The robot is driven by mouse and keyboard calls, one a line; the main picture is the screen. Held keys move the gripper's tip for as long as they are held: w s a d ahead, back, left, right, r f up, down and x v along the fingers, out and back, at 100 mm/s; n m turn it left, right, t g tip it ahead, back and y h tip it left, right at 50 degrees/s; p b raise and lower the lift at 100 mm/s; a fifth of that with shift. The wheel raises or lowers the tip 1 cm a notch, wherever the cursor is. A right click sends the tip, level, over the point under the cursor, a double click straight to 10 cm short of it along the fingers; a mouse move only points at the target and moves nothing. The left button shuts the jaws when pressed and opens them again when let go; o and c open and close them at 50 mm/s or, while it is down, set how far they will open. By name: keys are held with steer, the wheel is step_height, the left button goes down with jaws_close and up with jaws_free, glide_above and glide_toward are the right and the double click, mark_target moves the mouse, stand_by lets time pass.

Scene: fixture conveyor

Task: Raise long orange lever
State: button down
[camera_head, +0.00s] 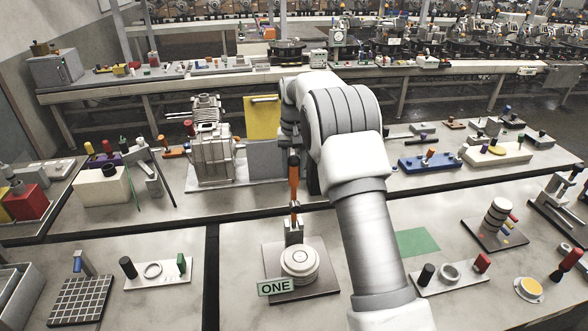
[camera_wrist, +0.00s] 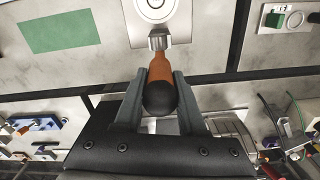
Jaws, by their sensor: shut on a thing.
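The long orange lever (camera_head: 293,185) stands close to upright in the head view, rising from a grey bracket behind a round white base on a dark plate (camera_head: 318,284). A green label reading ONE (camera_head: 276,287) is at the plate's front. In the wrist view the lever (camera_wrist: 160,68) has an orange shaft and a dark rounded end between the fingers. My gripper (camera_wrist: 160,92) is shut on the lever near that dark end. In the head view my arm hides part of the gripper and the area just right of the lever.
A grey machine block (camera_head: 211,155) stands behind and left of the lever, with a yellow panel (camera_head: 262,118) beyond. A green mat (camera_head: 417,242) lies to the right. A small fixture board (camera_head: 158,273) sits to the left, and another board (camera_head: 450,277) to the right.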

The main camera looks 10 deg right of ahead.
steer(key=c, duration=0.5)
jaws_free()
steer(key=shift+f, duration=0.1)
step_height(320, 180, up, 18)
steer(key=shift+f, duration=0.25)
stand_by(0.3)
